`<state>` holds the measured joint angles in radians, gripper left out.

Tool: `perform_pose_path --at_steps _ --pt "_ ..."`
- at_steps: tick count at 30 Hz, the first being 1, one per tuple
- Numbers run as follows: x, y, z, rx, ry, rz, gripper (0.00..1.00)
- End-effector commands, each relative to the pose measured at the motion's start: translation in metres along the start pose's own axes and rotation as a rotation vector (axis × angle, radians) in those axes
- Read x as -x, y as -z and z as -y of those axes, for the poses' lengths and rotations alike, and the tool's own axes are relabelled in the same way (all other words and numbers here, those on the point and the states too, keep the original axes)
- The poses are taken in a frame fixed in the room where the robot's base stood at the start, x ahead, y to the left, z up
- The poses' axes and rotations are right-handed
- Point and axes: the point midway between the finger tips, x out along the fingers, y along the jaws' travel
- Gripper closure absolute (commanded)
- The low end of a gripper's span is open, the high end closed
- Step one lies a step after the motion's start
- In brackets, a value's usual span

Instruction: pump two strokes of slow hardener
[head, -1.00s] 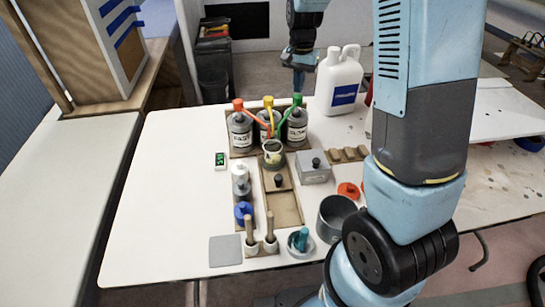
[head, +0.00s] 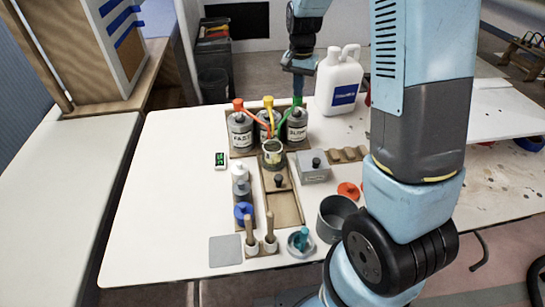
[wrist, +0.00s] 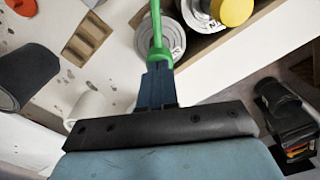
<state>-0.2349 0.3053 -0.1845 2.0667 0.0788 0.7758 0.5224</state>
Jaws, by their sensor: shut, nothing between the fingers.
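The slow hardener bottle (head: 297,128) is grey, has a label reading SLOW and a green pump (head: 298,102), and stands at the right of a row of three bottles. My gripper (head: 298,92) points down directly over the green pump head, with its fingers shut and empty. In the wrist view, the shut fingertips (wrist: 157,68) meet or nearly meet the green pump (wrist: 155,42); contact is hard to confirm. A small cup (head: 273,160) stands in front of the bottles, near the ends of the pump spouts.
The FAST bottle (head: 240,132) with a red pump and a middle bottle with a yellow pump (head: 269,103) stand alongside. A white jug (head: 338,85) is behind right. A grey box (head: 313,172), a small green display (head: 220,160) and a grey pot (head: 337,215) stand nearby.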

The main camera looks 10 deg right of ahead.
Motion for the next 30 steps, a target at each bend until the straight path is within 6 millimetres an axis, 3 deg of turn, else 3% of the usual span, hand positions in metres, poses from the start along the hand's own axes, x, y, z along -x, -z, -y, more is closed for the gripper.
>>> perform_pose_path --at_steps 30 --pt "-0.026 0.000 0.000 0.000 -0.001 0.001 1.00"
